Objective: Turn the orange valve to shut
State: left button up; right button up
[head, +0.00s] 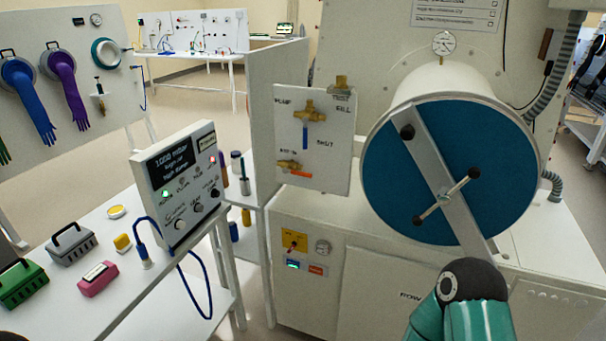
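A pale valve panel (312,150) stands in the middle, left of the large round chamber door. Near its lower left is a brass valve (288,164) with a short orange handle (300,174). The orange handle lies roughly level, pointing right. Above it, another brass valve (309,112) has a blue handle (305,136) hanging straight down. A third brass fitting (341,82) sits at the panel's top right. The label lettering is too small to read surely. Neither of my grippers shows; only a teal and black part of my arm is at the bottom right.
The chamber's blue round door (395,185) with a diagonal bar (428,160) stands right of the panel. At left, a bench (75,300) holds a control box (150,205), a green basket (20,284) and a pink box (97,279). A gauge (444,42) stands above the chamber.

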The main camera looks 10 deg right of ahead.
aim_at(285, 169)
jog(key=i, duration=0.95)
